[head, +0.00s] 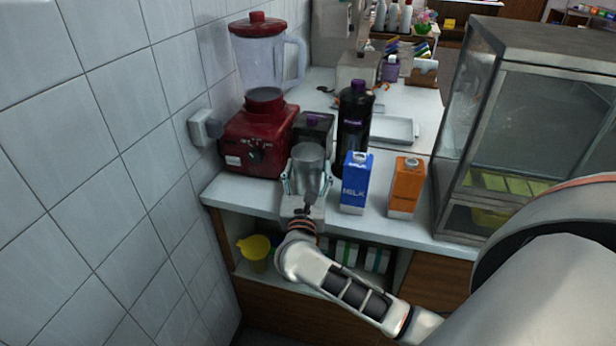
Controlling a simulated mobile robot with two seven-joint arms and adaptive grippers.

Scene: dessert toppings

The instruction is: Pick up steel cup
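The steel cup (309,160) is a grey metal cup near the front left of the white counter, in front of a small black-and-grey box. My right gripper (307,183) reaches it from the front, with one finger on each side of the cup. The fingers lie close against its sides, but I cannot tell whether they press on it. The cup's lower part is partly hidden by the gripper, and I cannot tell whether its base touches the counter. My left gripper is not in view.
A red blender (262,135) stands left of the cup by the tiled wall. A black bottle (354,125) stands behind right. A blue milk carton (355,183) and an orange carton (406,188) stand to the right, before a glass cabinet (540,130).

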